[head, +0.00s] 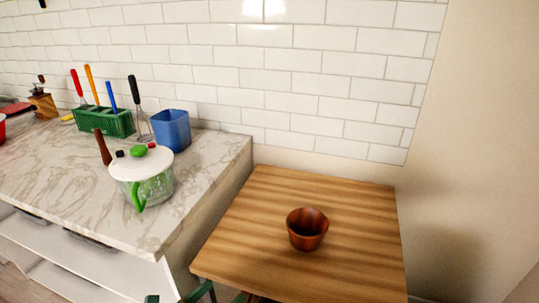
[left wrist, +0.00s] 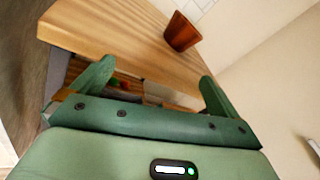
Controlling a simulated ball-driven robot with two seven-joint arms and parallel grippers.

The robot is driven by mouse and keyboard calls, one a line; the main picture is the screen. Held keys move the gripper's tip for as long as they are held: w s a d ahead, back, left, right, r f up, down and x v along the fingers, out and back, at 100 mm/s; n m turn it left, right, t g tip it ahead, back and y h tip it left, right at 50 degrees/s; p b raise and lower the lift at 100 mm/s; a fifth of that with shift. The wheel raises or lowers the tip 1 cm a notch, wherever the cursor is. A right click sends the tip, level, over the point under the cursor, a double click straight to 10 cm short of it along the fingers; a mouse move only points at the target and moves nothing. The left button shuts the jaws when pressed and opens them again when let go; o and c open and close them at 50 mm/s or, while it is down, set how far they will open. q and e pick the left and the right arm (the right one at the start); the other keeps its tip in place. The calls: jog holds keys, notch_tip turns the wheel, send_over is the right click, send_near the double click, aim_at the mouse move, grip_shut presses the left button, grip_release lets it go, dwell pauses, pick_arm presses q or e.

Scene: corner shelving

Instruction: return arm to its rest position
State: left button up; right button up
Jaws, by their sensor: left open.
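My left gripper (left wrist: 157,76) is open and empty in the left wrist view, its two green fingers spread wide. In the head view only green parts of it (head: 201,292) show at the bottom edge, by the near left side of the wooden table (head: 340,266). A brown wooden bowl (head: 307,229) stands upright on that table, apart from the gripper. The bowl also shows beyond the fingers in the left wrist view (left wrist: 182,32). My right gripper is in neither view.
A marble counter (head: 62,180) stands left of the table. It holds a lidded glass pot (head: 146,185), a blue container (head: 171,130) and a green utensil rack (head: 104,121). A tiled wall (head: 290,62) closes the back and a plain wall (head: 465,150) the right. The table around the bowl is clear.

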pick_arm(q)
jog(key=s+a+f+n+g+y+p, duration=0.2)
jog(key=s+a+f+n+y+p, duration=0.35)
jog(key=n, duration=0.45)
jog(key=s+a+f+n+g+y+p, duration=0.2)
jog(key=s+a+f+n+p, duration=0.3)
jog(key=s+f+n, duration=0.35)
jog(key=s+a+f+n+g+y+p, duration=0.1)
jog(key=s+f+n+g+p, duration=0.2)
jog(key=s+n, duration=0.4)
jog(key=s+a+f+n+g+y+p, duration=0.1)
jog(key=s+f+n+g+p, duration=0.3)
jog(key=s, duration=1.7)
jog(key=a+f+n+g, duration=0.1)
jog(key=n, duration=0.3)
jog(key=shift+y, duration=0.35)
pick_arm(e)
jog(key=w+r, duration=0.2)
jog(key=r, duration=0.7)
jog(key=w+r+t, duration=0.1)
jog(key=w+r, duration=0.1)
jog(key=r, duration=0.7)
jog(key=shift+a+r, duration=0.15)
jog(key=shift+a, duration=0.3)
pick_arm(q)
jog(key=shift+a, duration=0.1)
